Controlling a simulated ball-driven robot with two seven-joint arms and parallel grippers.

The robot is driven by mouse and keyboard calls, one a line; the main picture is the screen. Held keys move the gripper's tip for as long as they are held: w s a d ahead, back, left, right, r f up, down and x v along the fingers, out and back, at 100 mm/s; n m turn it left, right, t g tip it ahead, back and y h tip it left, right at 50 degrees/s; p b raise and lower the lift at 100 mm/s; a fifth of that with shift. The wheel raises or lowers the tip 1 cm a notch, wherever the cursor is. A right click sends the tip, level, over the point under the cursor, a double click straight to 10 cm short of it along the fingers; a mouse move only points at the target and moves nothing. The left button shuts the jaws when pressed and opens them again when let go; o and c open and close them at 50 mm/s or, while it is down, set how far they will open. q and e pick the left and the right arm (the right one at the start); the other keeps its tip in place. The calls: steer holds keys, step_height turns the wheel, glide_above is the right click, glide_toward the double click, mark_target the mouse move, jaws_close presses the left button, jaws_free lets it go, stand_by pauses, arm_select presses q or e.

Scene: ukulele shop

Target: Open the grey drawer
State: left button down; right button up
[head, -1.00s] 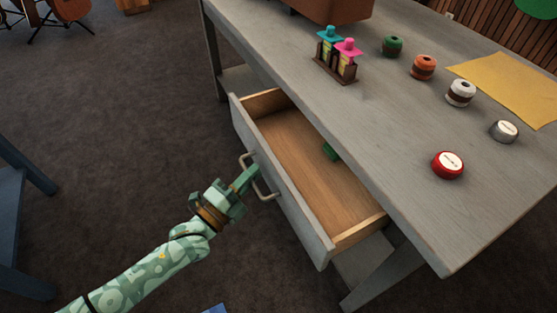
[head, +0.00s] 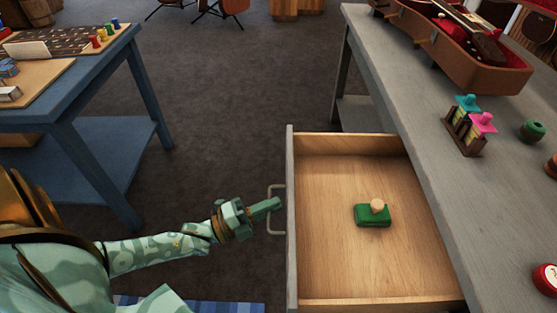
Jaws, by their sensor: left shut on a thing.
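The grey drawer (head: 291,240) stands well out of the grey table, its wooden inside fully exposed. Its front panel shows nearly edge-on, with a metal handle (head: 269,223) on its outer side. My left gripper (head: 266,207), pale green, reaches in from the left and is shut on the handle. Its fingers hide part of the handle. A green block with a round wooden knob (head: 373,215) lies inside the drawer. My right gripper is not in view.
A blue table (head: 90,75) stands at left. Dark floor between is clear.

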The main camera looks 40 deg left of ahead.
arm_select(q)
steer(key=shift+s+f, duration=0.1)
steer(key=shift+f, duration=0.05)
steer(key=c, duration=1.5)
jaws_free()
steer(key=shift+c, duration=0.2)
steer(key=shift+o, duration=0.2)
steer(key=shift+a, duration=0.1)
steer(key=p+v, duration=0.1)
steer(key=v, duration=1.5)
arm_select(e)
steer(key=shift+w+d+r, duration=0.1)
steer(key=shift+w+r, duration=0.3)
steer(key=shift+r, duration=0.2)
